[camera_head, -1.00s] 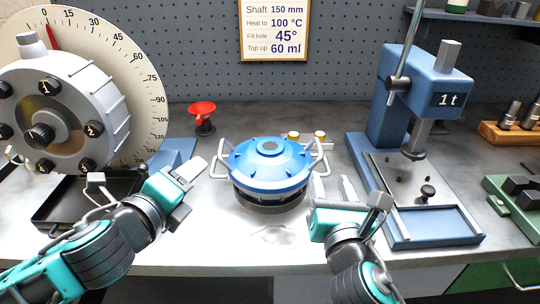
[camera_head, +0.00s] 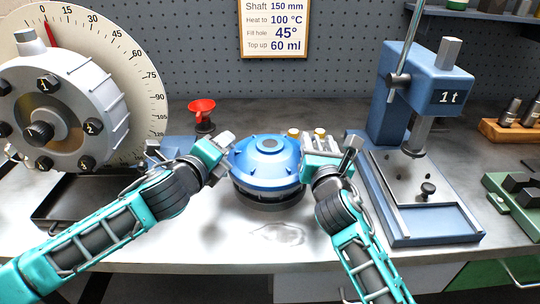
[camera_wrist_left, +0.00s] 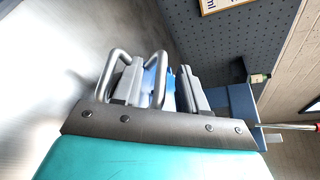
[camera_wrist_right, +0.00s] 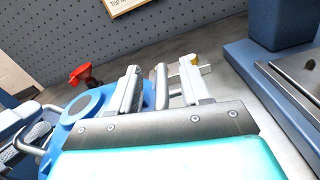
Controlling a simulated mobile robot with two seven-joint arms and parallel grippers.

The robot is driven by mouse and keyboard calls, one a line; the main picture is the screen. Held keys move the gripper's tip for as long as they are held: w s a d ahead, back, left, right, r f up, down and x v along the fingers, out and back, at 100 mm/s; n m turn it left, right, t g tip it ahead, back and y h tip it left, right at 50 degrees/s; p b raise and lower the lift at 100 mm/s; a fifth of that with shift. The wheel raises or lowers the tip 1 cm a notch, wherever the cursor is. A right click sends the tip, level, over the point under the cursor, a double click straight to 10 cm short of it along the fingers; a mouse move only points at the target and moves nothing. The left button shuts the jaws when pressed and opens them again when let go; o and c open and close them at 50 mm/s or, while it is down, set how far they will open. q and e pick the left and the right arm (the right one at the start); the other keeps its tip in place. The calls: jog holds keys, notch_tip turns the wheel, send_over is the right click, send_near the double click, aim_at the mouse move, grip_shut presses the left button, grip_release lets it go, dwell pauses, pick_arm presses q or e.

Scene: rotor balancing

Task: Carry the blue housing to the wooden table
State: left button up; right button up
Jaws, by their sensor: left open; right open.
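The blue housing (camera_head: 268,165) sits on a dark round base on the grey workbench, with a metal loop handle on each side. It also shows in the right wrist view (camera_wrist_right: 85,112), and a sliver of it shows in the left wrist view (camera_wrist_left: 152,78). My left gripper (camera_head: 224,145) is open at the housing's left handle. My right gripper (camera_head: 322,143) is open at its right handle, and in the right wrist view a handle bar stands between the fingers. The arms hide most of both handles in the head view. No wooden table is recognisable.
A large dial with a grey flanged unit (camera_head: 62,110) stands on the left, above a dark tray (camera_head: 85,200). A red funnel (camera_head: 201,108) is behind. The bench front is clear.

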pick_arm(q)
jog(key=shift+w+d, duration=0.1)
jog(key=shift+w, duration=0.1)
pick_arm(e)
jog(key=shift+w, duration=0.2)
pick_arm(q)
jog(key=shift+c, duration=0.2)
pick_arm(e)
jog(key=shift+c, duration=0.3)
pick_arm(q)
grip_shut()
pick_arm(e)
grip_shut()
jog(key=shift+d+f, duration=0.1)
pick_arm(q)
jog(key=shift+w+r, duration=0.15)
jog(key=shift+r, duration=0.15)
pick_arm(e)
jog(key=shift+r, duration=0.2)
